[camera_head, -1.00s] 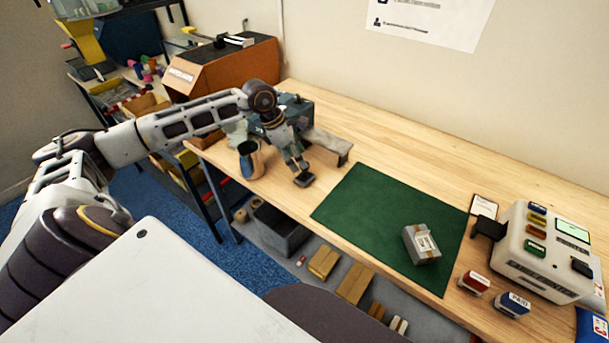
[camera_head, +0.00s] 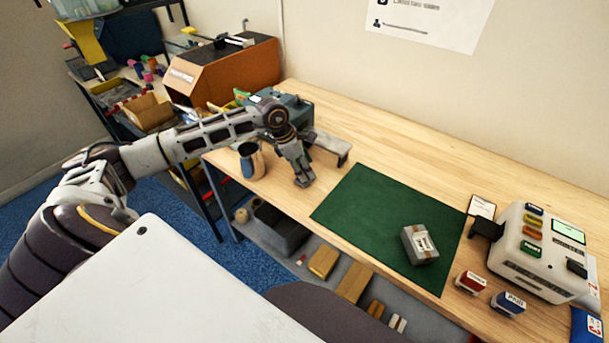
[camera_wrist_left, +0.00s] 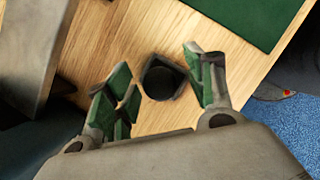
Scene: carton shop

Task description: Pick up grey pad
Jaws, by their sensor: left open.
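A small dark grey pad (camera_wrist_left: 163,78), roughly square with a darker round middle, lies on the bare wood in the left wrist view. It is between the two spread fingers of my left gripper (camera_wrist_left: 160,83), with a visible gap on both sides. In the head view my left gripper (camera_head: 303,174) points down at the bench between the blue-grey cup and the green mat. There the fingers largely hide the pad, and only a dark bit shows at their tips. My right gripper is not in view.
A green mat (camera_head: 360,215) lies right of the gripper, with a grey taped box (camera_head: 420,245) on it. A cup (camera_head: 251,161) stands to the left. A grey-brown block (camera_head: 330,148) stands close behind the gripper. A white machine (camera_head: 540,250) and stamps are farther right.

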